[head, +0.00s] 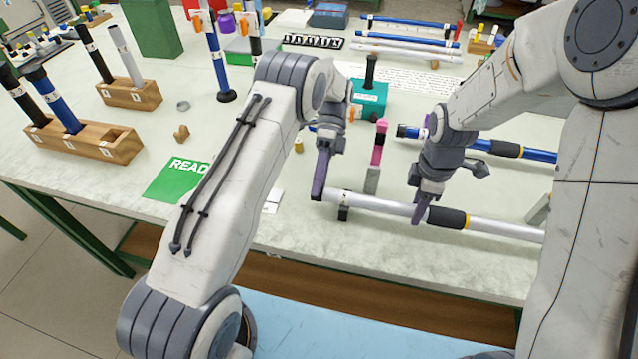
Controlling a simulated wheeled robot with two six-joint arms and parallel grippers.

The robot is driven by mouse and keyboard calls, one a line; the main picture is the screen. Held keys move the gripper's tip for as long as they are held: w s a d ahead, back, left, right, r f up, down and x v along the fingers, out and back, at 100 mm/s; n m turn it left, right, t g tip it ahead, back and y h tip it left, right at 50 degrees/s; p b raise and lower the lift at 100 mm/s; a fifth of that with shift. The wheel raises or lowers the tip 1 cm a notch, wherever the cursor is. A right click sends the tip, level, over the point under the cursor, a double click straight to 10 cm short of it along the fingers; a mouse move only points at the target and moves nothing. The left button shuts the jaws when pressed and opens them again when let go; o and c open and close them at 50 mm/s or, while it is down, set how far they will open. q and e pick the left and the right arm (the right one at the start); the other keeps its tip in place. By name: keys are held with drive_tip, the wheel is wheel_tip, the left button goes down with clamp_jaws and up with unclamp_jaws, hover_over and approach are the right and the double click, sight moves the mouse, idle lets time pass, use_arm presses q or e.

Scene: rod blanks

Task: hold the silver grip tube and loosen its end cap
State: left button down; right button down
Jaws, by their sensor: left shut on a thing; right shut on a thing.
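The silver grip tube (378,204) lies level near the front edge of the table, with a black grip band (448,218) around its middle. My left gripper (319,190) is shut on the tube's left end, where the end cap sits; its fingers hide most of the cap, so I cannot tell how far it is turned. My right gripper (421,210) is shut on the silver tube just left of the black band.
A blue tube (538,155) with a black band lies behind the silver one. A wooden block (112,146) holds upright rods at left. A green sign (176,180) lies front left.

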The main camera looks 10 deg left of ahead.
use_arm(q)
drive_tip(key=shift+g, duration=0.4)
drive_tip(key=shift+c, duration=1.8)
unclamp_jaws()
